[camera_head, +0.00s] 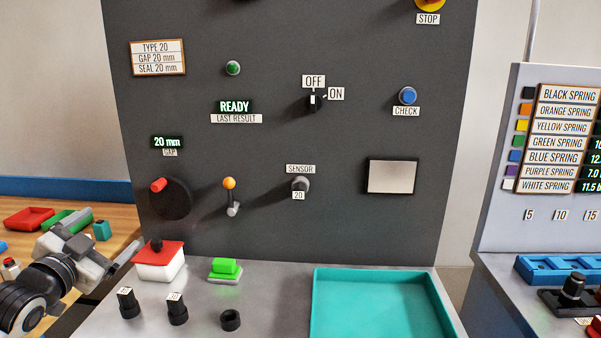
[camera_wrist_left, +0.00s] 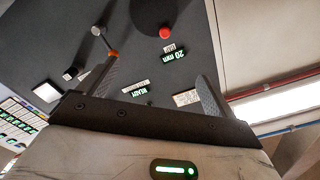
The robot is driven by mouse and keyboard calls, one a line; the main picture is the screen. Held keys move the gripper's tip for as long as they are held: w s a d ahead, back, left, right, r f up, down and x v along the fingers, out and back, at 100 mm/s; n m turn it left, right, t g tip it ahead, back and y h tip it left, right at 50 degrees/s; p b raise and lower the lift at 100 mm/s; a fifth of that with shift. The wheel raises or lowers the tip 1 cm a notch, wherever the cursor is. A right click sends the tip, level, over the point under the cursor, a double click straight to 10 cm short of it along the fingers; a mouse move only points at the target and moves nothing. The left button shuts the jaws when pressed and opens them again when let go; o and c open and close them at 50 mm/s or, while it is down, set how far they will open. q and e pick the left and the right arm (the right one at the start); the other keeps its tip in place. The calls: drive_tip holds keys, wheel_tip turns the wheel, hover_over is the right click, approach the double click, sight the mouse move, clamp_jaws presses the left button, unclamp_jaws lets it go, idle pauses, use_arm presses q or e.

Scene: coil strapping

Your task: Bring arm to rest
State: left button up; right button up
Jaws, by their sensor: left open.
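My left gripper (camera_head: 109,233) is at the left of the head view, beside the dark panel and left of the red-topped white box (camera_head: 160,264). Its two fingers are spread, with nothing seen between them. In the left wrist view the open gripper (camera_wrist_left: 157,68) faces the panel, which appears turned over there. My right gripper is not in view.
The dark panel (camera_head: 270,140) carries a red-knobbed dial (camera_head: 171,198), an orange-tipped lever (camera_head: 231,196) and a sensor knob (camera_head: 300,184). A green block (camera_head: 225,268), black cylinders and a teal tray (camera_head: 385,273) occupy the grey bench. Red and green trays lie on the wooden table (camera_head: 121,221).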

use_arm(q)
drive_tip(key=s+d+f+n+g, duration=0.1)
drive_tip(key=s+d+f, duration=0.2)
drive_tip(key=f, duration=0.4)
drive_tip(key=s+d+f+n+g+h, duration=0.1)
drive_tip(key=s+d+f+g, duration=0.2)
drive_tip(key=f, duration=0.4)
drive_tip(key=s+d+f, duration=0.3)
drive_tip(key=d+f, duration=0.1)
drive_tip(key=f, duration=0.3)
drive_tip(key=s+d+f+n+g, duration=0.2)
drive_tip(key=s+d+f, duration=0.3)
drive_tip(key=s, duration=0.4)
drive_tip(key=s+d+f+n+g, duration=0.2)
drive_tip(key=s+d+f, duration=0.4)
drive_tip(key=s, duration=0.3)
drive_tip(key=shift+s+d+f, duration=0.15)
drive_tip(key=shift+s+f, duration=0.25)
drive_tip(key=shift+f, duration=0.35)
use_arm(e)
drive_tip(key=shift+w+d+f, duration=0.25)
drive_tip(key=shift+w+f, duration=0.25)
